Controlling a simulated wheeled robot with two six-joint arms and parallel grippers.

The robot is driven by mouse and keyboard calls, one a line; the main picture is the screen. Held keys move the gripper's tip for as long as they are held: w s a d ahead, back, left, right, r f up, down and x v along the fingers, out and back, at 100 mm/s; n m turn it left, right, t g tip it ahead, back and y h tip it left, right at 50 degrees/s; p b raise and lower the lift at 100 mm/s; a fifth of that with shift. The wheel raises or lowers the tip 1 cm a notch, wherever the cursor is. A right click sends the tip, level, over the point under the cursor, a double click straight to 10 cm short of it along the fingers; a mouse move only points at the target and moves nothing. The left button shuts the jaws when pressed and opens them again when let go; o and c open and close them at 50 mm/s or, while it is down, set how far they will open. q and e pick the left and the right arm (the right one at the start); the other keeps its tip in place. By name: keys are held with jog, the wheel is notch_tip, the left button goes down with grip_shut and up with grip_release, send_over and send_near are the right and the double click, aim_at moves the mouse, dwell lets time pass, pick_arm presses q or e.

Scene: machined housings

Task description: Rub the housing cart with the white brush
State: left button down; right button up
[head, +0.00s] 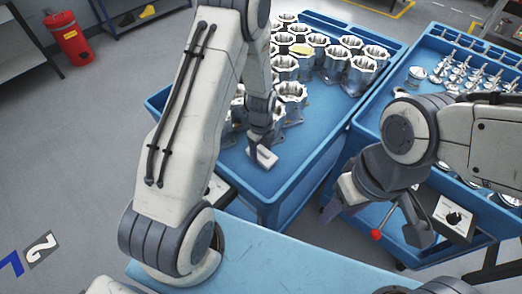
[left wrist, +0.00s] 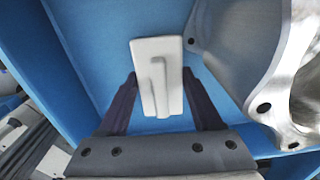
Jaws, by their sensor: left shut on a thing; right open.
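The white brush (head: 262,157) is a small white block with a raised grip. My left gripper (head: 258,143) is shut on it, just over the bare near part of the blue housing cart (head: 242,171). In the left wrist view the brush (left wrist: 171,52) sits between the two dark fingers of my left gripper (left wrist: 159,85), above blue cart surface (left wrist: 100,40). I cannot tell whether the brush touches the cart. My right gripper (head: 376,222) is open and empty at the right, in front of the second cart.
Several silver housings (head: 362,73) crowd the cart; one (left wrist: 235,45) is close right of the brush. A second blue cart (head: 390,92) at the right bears small metal parts and a grey box with a black knob (head: 453,218).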

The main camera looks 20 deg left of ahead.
aim_at(261, 148)
pick_arm(q)
jog(key=shift+f+b, duration=0.35)
jog(key=shift+f, duration=0.2)
jog(key=shift+w+a+r, duration=0.1)
jog(key=shift+w+a, duration=0.15)
jog(key=shift+a, duration=0.4)
jog(key=shift+w+a+f, duration=0.1)
jog(key=shift+w+a, duration=0.1)
jog(key=shift+a, duration=0.4)
jog(key=shift+w+a+r, duration=0.1)
jog(key=shift+w+a, duration=0.15)
jog(key=shift+a, duration=0.4)
jog(key=shift+d, duration=0.1)
jog(key=shift+s+d+p, duration=0.15)
jog(key=shift+s+d, duration=0.1)
jog(key=shift+d, duration=0.35)
jog(key=shift+s+d+p, duration=0.15)
jog(key=shift+s+d, duration=0.05)
jog(key=shift+d, duration=0.45)
jog(key=shift+s+d+p, duration=0.15)
jog(key=shift+s+d, duration=0.1)
jog(key=shift+d, duration=0.35)
jog(key=shift+r, duration=0.15)
jog(key=shift+r+p, duration=2.45)
jog(key=shift+r, duration=0.45)
